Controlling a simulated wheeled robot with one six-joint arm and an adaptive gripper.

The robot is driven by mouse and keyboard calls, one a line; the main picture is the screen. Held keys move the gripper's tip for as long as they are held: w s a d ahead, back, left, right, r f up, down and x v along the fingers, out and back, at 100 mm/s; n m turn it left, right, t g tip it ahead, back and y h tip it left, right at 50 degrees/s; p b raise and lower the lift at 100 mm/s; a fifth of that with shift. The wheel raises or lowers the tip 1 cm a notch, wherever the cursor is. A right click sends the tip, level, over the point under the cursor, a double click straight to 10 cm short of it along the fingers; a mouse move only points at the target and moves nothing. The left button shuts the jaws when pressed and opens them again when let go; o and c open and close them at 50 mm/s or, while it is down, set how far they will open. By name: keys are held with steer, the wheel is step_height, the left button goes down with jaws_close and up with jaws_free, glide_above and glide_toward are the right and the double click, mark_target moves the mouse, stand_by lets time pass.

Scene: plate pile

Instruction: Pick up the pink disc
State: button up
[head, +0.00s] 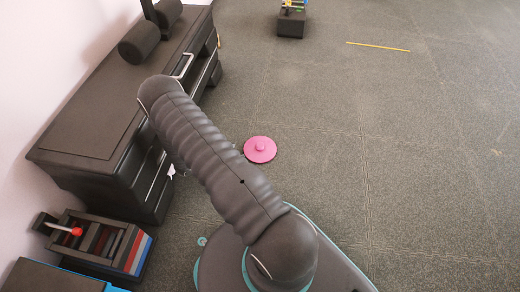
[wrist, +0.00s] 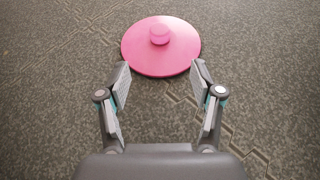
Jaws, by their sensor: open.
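The pink disc (head: 260,150) lies flat on the grey floor, with a small round knob in its middle. In the head view it shows just right of my arm. In the wrist view the disc (wrist: 160,55) is at the top middle, with its knob upward. My gripper (wrist: 160,72) is open and empty, with its two fingers apart at the near edge of the disc. The fingertips appear beside the disc's near rim in the picture; I cannot tell the height between them.
A dark cabinet (head: 90,143) with drawers stands along the left wall. A box of coloured slats (head: 105,245) with a red-tipped stick stands at lower left. A yellow strip (head: 378,46) lies on open floor at right.

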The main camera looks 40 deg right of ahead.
mark_target(260, 145)
steer(key=b+x, duration=0.1)
steer(key=x, duration=1.2)
steer(key=shift+d, duration=0.35)
steer(key=shift+r, duration=0.1)
jaws_close()
